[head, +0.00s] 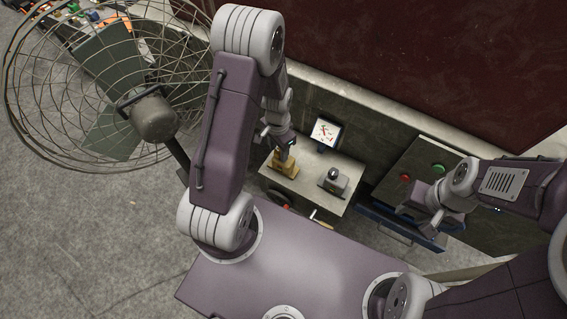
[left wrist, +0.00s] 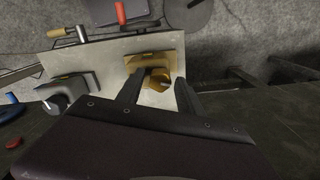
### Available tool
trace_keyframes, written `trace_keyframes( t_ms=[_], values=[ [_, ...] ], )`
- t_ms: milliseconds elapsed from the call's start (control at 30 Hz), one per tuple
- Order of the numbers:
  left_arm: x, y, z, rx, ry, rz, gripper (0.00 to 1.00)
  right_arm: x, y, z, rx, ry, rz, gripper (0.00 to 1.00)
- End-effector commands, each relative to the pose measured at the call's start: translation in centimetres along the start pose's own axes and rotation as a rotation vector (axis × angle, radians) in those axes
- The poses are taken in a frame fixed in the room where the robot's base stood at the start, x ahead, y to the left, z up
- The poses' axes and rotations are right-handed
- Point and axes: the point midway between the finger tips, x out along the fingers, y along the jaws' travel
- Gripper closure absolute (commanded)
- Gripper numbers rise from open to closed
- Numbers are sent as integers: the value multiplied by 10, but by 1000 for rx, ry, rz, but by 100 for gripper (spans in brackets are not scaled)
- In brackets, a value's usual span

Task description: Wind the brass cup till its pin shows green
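The brass cup (head: 277,169) sits on a pale bench top, with my left gripper (head: 287,154) over it. In the left wrist view its brass body (left wrist: 158,61) has a rounded brass part (left wrist: 158,84) between the two fingers of my left gripper (left wrist: 160,84). These fingers are apart, with gaps beside the brass part. A small greenish mark shows on the far side of the brass body; I cannot tell whether it is the pin. My right gripper (head: 421,212) is low at the right, near a blue-edged drawer; its fingers are unclear.
A grey fitting with a dark knob (head: 333,181) stands on the bench top (head: 316,201), right of the brass one. A small display with red marks (head: 326,131) is behind. A panel with red (head: 405,178) and green (head: 438,168) buttons is right. A large fan (head: 105,85) stands left.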

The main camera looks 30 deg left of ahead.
Motion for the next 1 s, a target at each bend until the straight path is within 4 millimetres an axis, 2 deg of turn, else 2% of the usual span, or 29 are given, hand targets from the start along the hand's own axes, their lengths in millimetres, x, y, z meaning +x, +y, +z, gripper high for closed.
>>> trace_keyframes(
  t_ms=[233,700,1000],
  values=[
    [-6,0,0,-1,-1,0,56,-5,0,-1,0,0,0,64],
    [-62,0,0,-1,-1,0,56,-56,-1,-6,0,0,0,64],
    [-60,0,0,-1,-1,1,56,-54,-1,-6,0,0,0,64]
  ],
)
